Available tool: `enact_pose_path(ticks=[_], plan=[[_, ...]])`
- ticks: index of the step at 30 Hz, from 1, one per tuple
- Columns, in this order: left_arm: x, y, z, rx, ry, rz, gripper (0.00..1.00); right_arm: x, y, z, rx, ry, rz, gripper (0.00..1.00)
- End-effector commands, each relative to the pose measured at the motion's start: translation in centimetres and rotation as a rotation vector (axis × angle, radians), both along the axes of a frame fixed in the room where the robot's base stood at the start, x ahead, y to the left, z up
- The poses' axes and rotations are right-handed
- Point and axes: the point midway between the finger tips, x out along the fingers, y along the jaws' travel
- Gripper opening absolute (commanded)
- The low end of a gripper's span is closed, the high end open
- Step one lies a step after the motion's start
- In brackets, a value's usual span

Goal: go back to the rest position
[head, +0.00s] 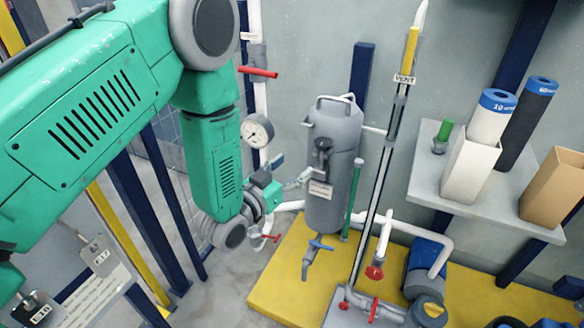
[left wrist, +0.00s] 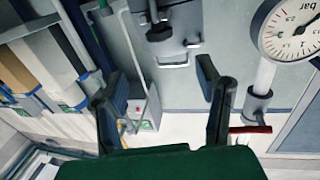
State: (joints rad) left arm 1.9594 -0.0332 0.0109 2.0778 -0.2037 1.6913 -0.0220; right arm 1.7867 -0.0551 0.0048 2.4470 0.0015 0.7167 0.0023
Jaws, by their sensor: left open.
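My left arm is green and comes in from the left in the head view. Its gripper (head: 290,172) is beside the grey tank (head: 334,165), to the tank's left. In the left wrist view the two dark fingers of the left gripper (left wrist: 160,88) stand wide apart with nothing between them. Whether a finger touches the tank, I cannot tell. My right gripper is in neither view.
A pressure gauge (head: 257,131) on a white pipe is close to my left forearm. A red handle (head: 258,72) is above it. A yellow platform (head: 275,285) carries pipes and a blue pump (head: 428,258). A shelf (head: 470,195) with tubes is at right.

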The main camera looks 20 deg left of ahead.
Motion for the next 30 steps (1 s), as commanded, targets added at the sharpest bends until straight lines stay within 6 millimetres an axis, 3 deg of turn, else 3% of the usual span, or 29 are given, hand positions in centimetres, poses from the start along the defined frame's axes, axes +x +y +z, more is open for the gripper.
enact_pose_path(ticks=[13,17,20,23,27,30], plan=[[-0.1,0.0,-0.1,0.001,0.004,0.000,0.59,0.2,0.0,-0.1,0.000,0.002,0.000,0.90],[-1.3,0.2,-2.5,0.017,0.101,0.010,0.59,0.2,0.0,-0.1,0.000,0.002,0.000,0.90],[-4.1,0.8,-7.0,0.048,0.290,0.030,0.59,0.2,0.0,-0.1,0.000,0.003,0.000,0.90],[-9.0,1.6,-12.4,0.090,0.548,0.056,0.59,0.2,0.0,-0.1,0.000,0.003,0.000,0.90],[-17.9,3.1,-18.2,0.145,0.914,0.092,0.59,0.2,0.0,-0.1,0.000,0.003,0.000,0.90],[-24.3,4.0,-20.4,0.177,1.141,0.115,0.59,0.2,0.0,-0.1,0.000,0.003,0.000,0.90]])
